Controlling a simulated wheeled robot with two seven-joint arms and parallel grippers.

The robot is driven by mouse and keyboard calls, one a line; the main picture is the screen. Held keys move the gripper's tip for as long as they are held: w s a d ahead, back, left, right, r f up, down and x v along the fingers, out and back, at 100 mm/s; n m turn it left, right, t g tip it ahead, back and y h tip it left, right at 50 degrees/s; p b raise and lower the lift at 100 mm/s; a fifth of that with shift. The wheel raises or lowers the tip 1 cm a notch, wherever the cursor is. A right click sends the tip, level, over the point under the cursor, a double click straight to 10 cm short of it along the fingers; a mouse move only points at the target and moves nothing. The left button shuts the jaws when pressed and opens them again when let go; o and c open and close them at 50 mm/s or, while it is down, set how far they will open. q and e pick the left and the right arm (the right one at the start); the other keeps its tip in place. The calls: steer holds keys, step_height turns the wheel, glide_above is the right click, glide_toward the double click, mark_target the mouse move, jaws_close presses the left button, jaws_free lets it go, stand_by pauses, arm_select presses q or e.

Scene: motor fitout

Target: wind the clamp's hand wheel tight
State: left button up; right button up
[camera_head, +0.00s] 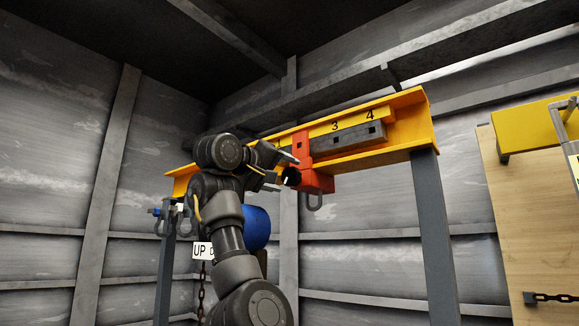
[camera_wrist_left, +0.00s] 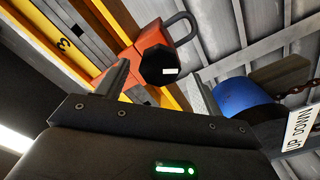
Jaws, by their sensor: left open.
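The red-orange clamp (camera_head: 316,181) sits on the yellow beam (camera_head: 410,142), with a grey shackle (camera_head: 314,202) hanging below. Its black hand wheel (camera_head: 291,177) faces left, toward my left gripper (camera_head: 281,168). In the left wrist view the hand wheel (camera_wrist_left: 158,66) is a dark many-sided knob with a white mark on its lower face. The clamp body (camera_wrist_left: 150,36) shows behind it. My left gripper (camera_wrist_left: 161,74) is open, with one finger to each side of the wheel in the picture. I cannot tell whether the fingers touch it. My right gripper is out of view.
A grey bar (camera_head: 350,138) with numbers 3 and 4 above it runs along the beam. A grey post (camera_head: 436,235) holds up the beam's right end. A blue cylinder (camera_head: 257,228) and a white UP/DOWN sign (camera_head: 202,251) hang below the beam, near my left arm.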

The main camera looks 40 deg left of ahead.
mark_target(287, 176)
arm_select(q)
steer(key=shift+w+r+p, duration=0.15)
steer(key=shift+w+p, duration=0.45)
steer(key=shift+w, duration=0.95)
steer(key=c, duration=1)
steer(key=shift+f, duration=0.2)
